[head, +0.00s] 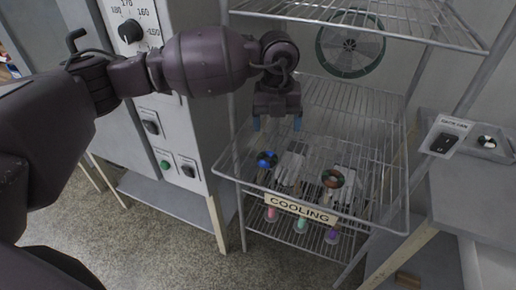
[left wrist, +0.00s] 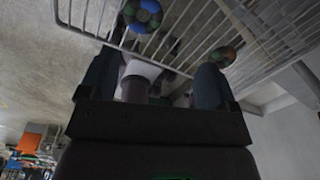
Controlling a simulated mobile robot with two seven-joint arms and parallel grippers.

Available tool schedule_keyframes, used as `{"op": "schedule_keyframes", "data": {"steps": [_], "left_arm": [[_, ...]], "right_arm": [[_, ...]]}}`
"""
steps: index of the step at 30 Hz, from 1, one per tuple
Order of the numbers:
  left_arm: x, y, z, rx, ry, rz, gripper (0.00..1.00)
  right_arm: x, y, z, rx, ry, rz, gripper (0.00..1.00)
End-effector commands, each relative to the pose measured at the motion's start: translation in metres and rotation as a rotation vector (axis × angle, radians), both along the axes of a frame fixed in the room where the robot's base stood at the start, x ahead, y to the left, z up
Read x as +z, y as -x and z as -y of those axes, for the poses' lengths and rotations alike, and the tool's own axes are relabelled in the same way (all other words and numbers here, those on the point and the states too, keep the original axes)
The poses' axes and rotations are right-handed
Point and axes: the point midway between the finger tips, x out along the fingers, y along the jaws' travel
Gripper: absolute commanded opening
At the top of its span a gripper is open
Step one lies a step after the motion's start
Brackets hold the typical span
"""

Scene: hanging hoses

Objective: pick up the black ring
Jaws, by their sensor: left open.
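My left gripper (head: 277,122) is open and empty, pointing down above the wire shelf with the COOLING sign. Its two fingers also show wide apart in the left wrist view (left wrist: 154,75). A dark ring-shaped piece with reddish and green marks (head: 333,178) lies on that shelf, right of and nearer the front than the gripper. A similar piece with blue on it (head: 267,159) lies to its left, just below the gripper. In the left wrist view the blue piece (left wrist: 143,15) and the orange-green piece (left wrist: 222,57) show past the fingers. I cannot tell for sure which is the black ring. My right gripper is not in view.
The wire rack has an upper shelf (head: 370,18) above the gripper and posts at the sides. A COOLING sign (head: 300,208) hangs on the front edge. Several coloured pieces sit below. A grey cabinet with a dial (head: 131,31) stands left, a fan (head: 350,44) behind.

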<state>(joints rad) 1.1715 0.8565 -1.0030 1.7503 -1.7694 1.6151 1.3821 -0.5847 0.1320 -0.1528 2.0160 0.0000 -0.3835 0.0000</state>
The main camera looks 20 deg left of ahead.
Motion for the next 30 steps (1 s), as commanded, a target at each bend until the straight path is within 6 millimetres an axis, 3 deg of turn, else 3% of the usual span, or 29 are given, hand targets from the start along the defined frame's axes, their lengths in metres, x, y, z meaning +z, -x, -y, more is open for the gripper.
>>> {"op": "schedule_keyframes", "data": {"steps": [3,8,19,30], "left_arm": [[0.001,0.004,-0.014,0.103,-0.094,-0.021,0.83],[-0.002,0.006,-0.017,0.164,-0.108,-0.032,0.83],[-0.048,0.007,-0.018,0.164,-0.105,-0.035,0.83],[-0.076,0.003,-0.019,0.163,-0.104,-0.035,0.83]], "right_arm": [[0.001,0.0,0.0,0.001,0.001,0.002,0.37],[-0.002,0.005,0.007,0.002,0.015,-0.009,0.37],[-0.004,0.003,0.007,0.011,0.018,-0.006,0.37],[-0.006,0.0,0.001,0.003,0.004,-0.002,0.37]]}}
